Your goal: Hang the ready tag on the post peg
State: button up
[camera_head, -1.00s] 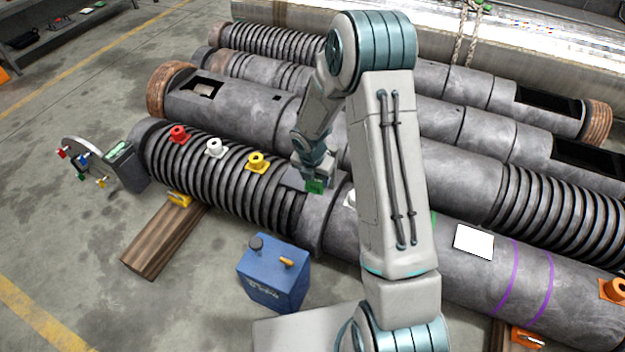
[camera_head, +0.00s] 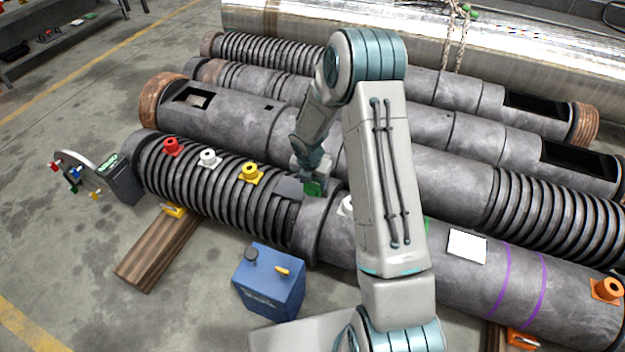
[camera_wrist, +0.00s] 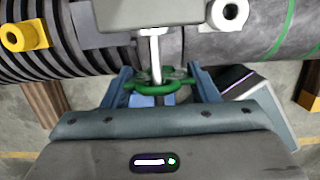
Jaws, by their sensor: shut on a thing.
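In the wrist view, my gripper (camera_wrist: 157,88) has its blue fingers shut on a green tag (camera_wrist: 130,88) with a rounded, ring-like outline. A pale rod, which looks like the peg (camera_wrist: 155,50), runs from a grey block (camera_wrist: 150,12) down to the tag. I cannot tell whether the tag is around the rod or only over or against its end. In the head view, the green tag (camera_head: 315,188) shows below my gripper (camera_head: 312,178), just above the near barrel (camera_head: 345,245). A flat grey part (camera_head: 290,187) is close on its left. My forearm hides part of the barrel.
Red (camera_head: 172,147), white (camera_head: 208,158) and yellow (camera_head: 251,172) fittings stand on the ribbed barrel section. A blue canister (camera_head: 268,285) stands on the floor in front. A disc with coloured knobs (camera_head: 75,172) is at the left. Other long barrels lie close behind.

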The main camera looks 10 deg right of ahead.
dwell(0.3)
jog(key=o, duration=1)
jog(key=s+r+m+p, duration=0.4)
jog(key=r, duration=0.9)
jog(key=s+r+m+p, duration=0.3)
jog(key=s+r+m, duration=0.1)
jog(key=r, duration=0.9)
jog(key=s+r+m+t+y+p, duration=0.1)
jog(key=s+r+m+p, duration=0.6)
jog(key=s+r+m, duration=1.1)
jog(key=s+m, duration=0.2)
jog(key=m, duration=0.1)
jog(key=shift+s+a+p, duration=0.2)
jog(key=shift+a+p, duration=0.15)
jog(key=shift+p, duration=0.05)
